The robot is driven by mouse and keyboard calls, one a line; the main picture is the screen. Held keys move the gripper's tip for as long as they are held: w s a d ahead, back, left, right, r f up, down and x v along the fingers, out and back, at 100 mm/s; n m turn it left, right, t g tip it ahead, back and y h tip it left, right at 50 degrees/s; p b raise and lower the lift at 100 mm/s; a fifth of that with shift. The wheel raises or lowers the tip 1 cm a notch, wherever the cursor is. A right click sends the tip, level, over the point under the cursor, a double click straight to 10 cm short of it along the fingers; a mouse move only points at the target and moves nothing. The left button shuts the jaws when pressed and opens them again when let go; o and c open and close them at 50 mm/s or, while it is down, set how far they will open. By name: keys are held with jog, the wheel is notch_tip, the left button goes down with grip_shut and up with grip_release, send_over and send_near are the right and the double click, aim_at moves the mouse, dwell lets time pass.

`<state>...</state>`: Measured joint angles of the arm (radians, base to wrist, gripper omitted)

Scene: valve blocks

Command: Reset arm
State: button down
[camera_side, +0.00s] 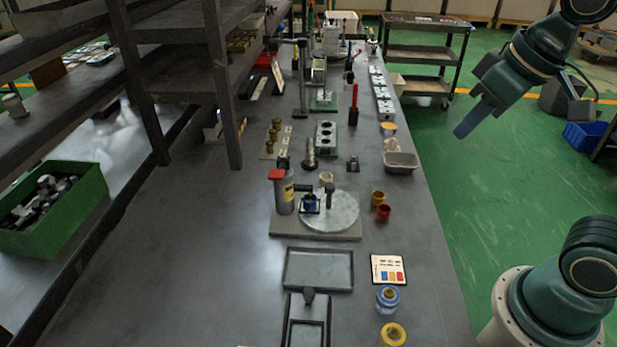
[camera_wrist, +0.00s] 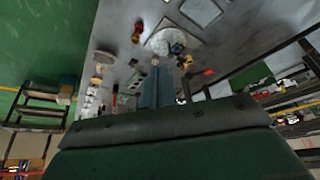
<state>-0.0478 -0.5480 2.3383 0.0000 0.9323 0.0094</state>
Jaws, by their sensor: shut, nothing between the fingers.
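My gripper (camera_side: 466,130) is raised in the air at the right in the side view, over the green floor beside the workbench. Its fingers are together with nothing between them. In the wrist view the fingers (camera_wrist: 158,72) point toward the bench top. The workbench (camera_side: 220,240) runs away from the camera in the side view. Its round pale plate (camera_side: 345,217) sits on a square base with a blue valve part (camera_side: 310,204) and a red-topped grey post (camera_side: 284,190). The gripper is apart from all of these.
Valve blocks (camera_side: 326,138) stand mid-bench. A grey dish (camera_side: 401,162), yellow and red cups (camera_side: 382,212), a colour card (camera_side: 388,269) and tape rolls (camera_side: 387,299) line the right edge. An empty tray (camera_side: 318,268) lies in front. Dark shelving (camera_side: 222,85) rises at left. A cart (camera_side: 425,55) stands behind.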

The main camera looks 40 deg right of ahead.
jog(key=shift+t, duration=0.4)
jog(key=shift+s+d+f, duration=0.2)
jog(key=shift+s+f, duration=0.15)
jog(key=shift+s, duration=0.45)
jog(key=shift+s+d+f, duration=0.15)
jog(key=shift+s+f, duration=0.2)
jog(key=shift+s, duration=0.5)
jog(key=shift+s+d+f, duration=0.2)
jog(key=shift+s+f, duration=0.15)
jog(key=shift+s, duration=0.45)
